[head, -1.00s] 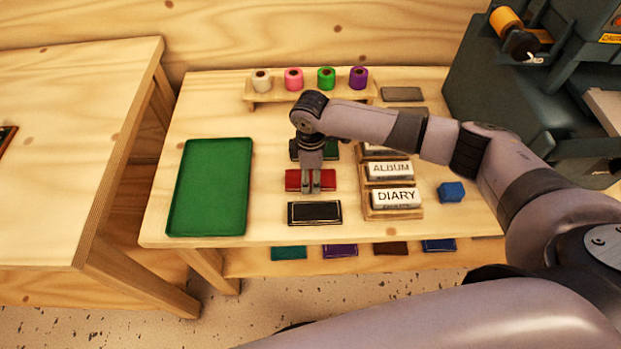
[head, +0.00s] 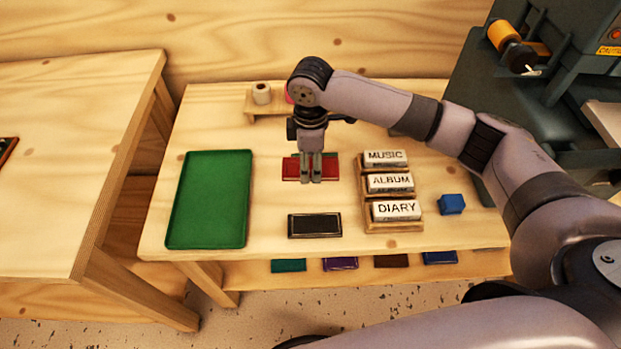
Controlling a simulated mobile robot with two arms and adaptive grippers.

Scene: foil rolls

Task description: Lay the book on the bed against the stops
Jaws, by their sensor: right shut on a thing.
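A red book (head: 291,169) is held in my right gripper (head: 311,181), which is shut on its near edge. The book appears raised a little above the table, behind a black book (head: 315,226). A dark machine (head: 466,95) stands at the right. A pale flat plate (head: 604,122) shows on it at the right edge of the picture, partly cut off. I cannot make out any stops. My left gripper is not in view.
A green tray (head: 209,200) lies on the left of the table. A rack (head: 393,228) holds MUSIC, ALBUM and DIARY blocks, with a blue cube (head: 451,204) beside it. My right arm partly hides the foil roll stand (head: 262,115). More books lie on a lower shelf.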

